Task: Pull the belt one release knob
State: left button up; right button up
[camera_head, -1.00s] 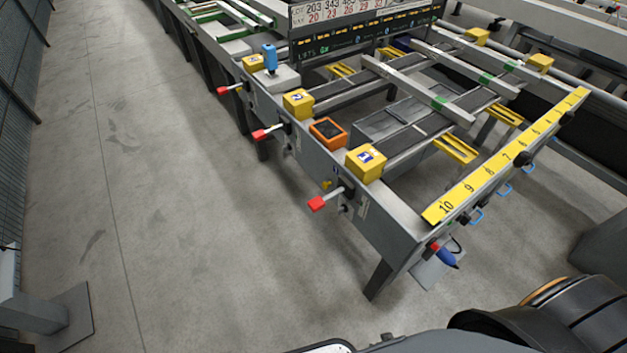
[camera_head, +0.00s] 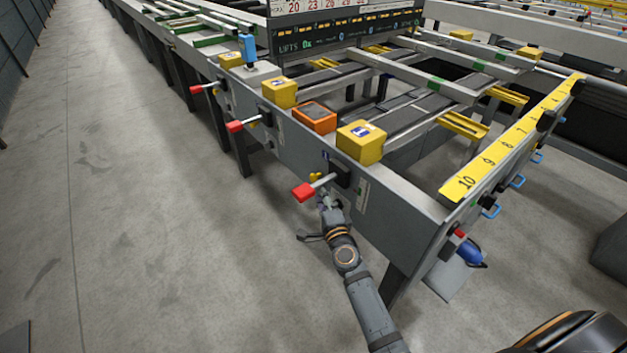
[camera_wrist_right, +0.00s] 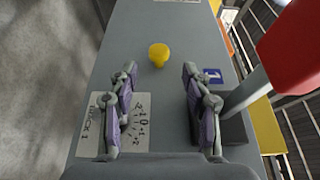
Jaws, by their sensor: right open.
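A small yellow knob (camera_wrist_right: 158,55) sticks out of the grey side panel, ahead of my fingertips in the right wrist view. It also shows in the head view (camera_head: 315,176), behind the red-ended lever at the near end of the table. A blue sign with a 1 (camera_wrist_right: 213,76) is on the panel to its right. My right gripper (camera_wrist_right: 160,78) is open, its fingers apart on either side of the line to the knob, with nothing between them. In the head view it (camera_head: 325,200) is just below the knob and lever. My left gripper is not in view.
The lever's red handle (camera_head: 303,193) juts out close to my right gripper, and in the wrist view (camera_wrist_right: 297,40) it is at right. A yellow box (camera_head: 361,142) and an orange-framed box (camera_head: 314,117) sit on the table edge (camera_head: 400,195). The floor at left is clear.

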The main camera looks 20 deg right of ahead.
aim_at(314, 180)
jog(key=w+b, duration=0.1)
jog(key=w, duration=0.5)
jog(key=shift+w+d+f, duration=0.1)
jog(key=shift+w, duration=0.85)
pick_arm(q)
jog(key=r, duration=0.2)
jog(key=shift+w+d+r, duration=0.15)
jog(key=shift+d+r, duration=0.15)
pick_arm(e)
jog(key=shift+c, duration=0.3)
